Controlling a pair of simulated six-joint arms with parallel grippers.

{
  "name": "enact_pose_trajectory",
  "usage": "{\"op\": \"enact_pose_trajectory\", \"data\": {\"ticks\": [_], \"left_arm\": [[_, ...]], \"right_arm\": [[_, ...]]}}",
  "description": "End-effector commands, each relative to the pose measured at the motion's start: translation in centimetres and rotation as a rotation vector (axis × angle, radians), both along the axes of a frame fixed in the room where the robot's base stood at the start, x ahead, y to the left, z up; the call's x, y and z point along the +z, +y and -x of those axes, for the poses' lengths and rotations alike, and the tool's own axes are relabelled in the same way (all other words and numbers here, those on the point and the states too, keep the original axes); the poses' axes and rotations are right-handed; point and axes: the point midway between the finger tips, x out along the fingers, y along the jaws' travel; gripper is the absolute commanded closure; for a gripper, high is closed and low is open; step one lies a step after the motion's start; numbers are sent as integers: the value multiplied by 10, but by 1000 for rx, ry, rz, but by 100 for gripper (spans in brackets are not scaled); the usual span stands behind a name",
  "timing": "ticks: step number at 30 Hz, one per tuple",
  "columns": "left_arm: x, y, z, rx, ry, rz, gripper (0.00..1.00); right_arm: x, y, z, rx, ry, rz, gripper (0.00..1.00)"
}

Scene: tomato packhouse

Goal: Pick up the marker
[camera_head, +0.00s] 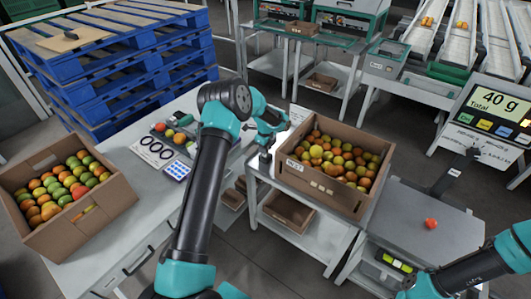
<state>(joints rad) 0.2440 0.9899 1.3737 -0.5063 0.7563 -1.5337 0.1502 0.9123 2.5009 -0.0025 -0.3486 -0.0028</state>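I cannot clearly make out a marker in the head view. My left gripper (265,160) points down beside the left end of a cardboard box of tomatoes (293,176), above the edge of the stand that holds it. Its fingers are small and dark here, and I cannot tell whether they are open or hold anything. My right arm enters at the lower right, and its gripper does not show clearly within the frame.
A white bench (110,255) bears another tomato box (110,205), a tray (160,130), dark rings (157,152) and a blue-and-white card (177,170). One red tomato (430,223) lies on the grey scale table (400,215). Blue pallets (110,85) stand behind.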

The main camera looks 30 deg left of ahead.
Motion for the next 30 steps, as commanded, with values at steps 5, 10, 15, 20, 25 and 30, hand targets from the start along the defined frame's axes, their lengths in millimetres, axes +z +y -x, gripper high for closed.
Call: {"op": "enact_pose_trajectory", "data": {"ticks": [5,10,15,20,25,30], "left_arm": [[0,0,0,0,0,0,92],[0,0,0,0,0,0,98],[2,0,0,0,0,0,98],[14,0,0,-1,-1,-1,98],[41,0,-1,0,-2,-1,98],[73,0,-1,0,-4,-1,98]], "right_arm": [[0,0,0,0,0,0,100],[0,0,0,0,0,0,100],[0,0,0,0,0,0,100],[0,0,0,0,0,0,100],[0,0,0,0,0,0,100],[0,0,0,0,0,0,100]]}}
